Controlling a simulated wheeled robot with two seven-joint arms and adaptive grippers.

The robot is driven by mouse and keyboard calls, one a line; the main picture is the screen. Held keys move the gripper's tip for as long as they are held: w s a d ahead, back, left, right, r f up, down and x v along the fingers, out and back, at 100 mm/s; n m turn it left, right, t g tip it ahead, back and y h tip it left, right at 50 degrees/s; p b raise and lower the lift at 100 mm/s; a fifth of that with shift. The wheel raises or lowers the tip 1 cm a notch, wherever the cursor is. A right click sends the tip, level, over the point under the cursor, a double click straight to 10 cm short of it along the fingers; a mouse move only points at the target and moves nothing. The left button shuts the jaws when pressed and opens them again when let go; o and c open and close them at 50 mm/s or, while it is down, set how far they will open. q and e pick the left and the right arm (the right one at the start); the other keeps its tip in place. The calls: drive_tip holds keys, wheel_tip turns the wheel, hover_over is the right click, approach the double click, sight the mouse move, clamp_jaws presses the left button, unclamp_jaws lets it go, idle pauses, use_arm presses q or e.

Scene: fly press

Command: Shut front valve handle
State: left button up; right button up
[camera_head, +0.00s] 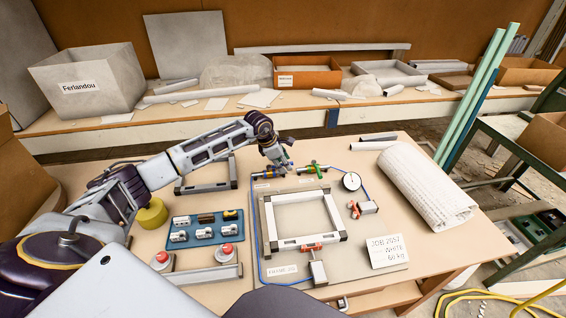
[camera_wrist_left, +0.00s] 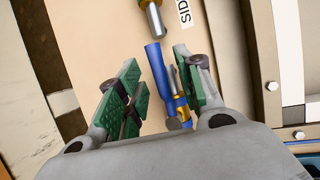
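My left gripper (camera_head: 279,164) reaches over the pipe run at the back of the work board. In the left wrist view its green-padded fingers (camera_wrist_left: 160,92) are apart, on either side of a blue valve handle (camera_wrist_left: 155,70) with brass parts below it. I cannot see clear contact with either pad. A label beginning "SID" (camera_wrist_left: 185,12) lies beside the pipe. A green valve handle (camera_head: 313,167) sits on the same pipe run, just right of the gripper. The frames do not show which handle is the front one. My right gripper is out of view.
A rectangular frame (camera_head: 268,222) lies on the board, with red-handled clamps (camera_head: 355,210) nearby. A round gauge (camera_head: 351,181) stands right of the pipes. A blue tray (camera_head: 238,230) holds small parts. A white roll (camera_head: 425,188) lies at the table's right.

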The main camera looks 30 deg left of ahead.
use_arm(q)
clamp_jaws()
idle(0.4)
